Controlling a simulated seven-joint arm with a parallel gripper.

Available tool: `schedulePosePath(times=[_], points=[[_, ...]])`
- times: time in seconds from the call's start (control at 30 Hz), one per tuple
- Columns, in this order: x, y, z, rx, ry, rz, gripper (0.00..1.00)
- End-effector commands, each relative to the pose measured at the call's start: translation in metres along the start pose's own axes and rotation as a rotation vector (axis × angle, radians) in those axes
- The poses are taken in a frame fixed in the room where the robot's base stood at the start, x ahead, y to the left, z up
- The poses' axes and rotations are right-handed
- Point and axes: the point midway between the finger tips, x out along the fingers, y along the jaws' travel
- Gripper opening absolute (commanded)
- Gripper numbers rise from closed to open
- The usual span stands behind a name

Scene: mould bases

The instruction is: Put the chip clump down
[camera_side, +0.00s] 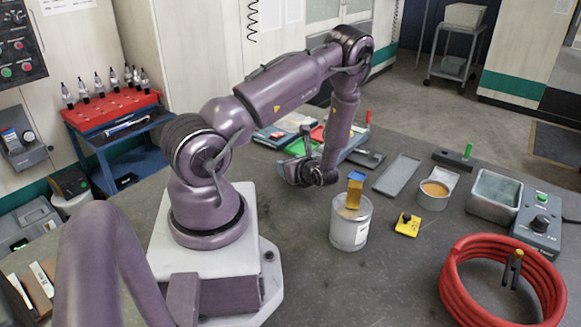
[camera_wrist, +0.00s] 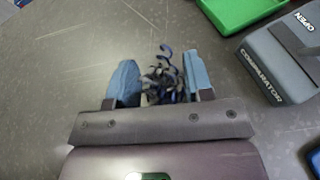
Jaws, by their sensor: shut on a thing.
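The chip clump (camera_wrist: 165,73) is a tangle of dark blue and black metal curls. In the wrist view it sits between the blue fingers of my gripper (camera_wrist: 164,82), which are shut on it. Several curls stick out past the fingertips. Grey worktop shows around it, but I cannot tell how far the clump is above that surface. In the side view my wrist is low over the far part of the bench, and the fingers and clump are hidden or too small to make out.
A green tray (camera_wrist: 238,12) and a grey box marked COMPARATOR (camera_wrist: 268,62) lie to the right in the wrist view. In the side view, a grey tin (camera_side: 349,232), a yellow block (camera_side: 407,228) and a red hose coil (camera_side: 452,286) stand nearer the front. Worktop left of the clump is bare.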

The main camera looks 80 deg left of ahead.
Motion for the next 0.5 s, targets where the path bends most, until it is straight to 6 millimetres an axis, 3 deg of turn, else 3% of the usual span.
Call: schedulePosePath(times=[0.37,0.4,0.5], points=[[0.0019,-0.0003,-0.0050,0.000,-0.001,-0.001,0.24],[0.0023,-0.0002,-0.0057,0.000,-0.001,0.000,0.49],[0.0021,-0.0002,-0.0052,0.000,-0.001,0.000,0.72]])
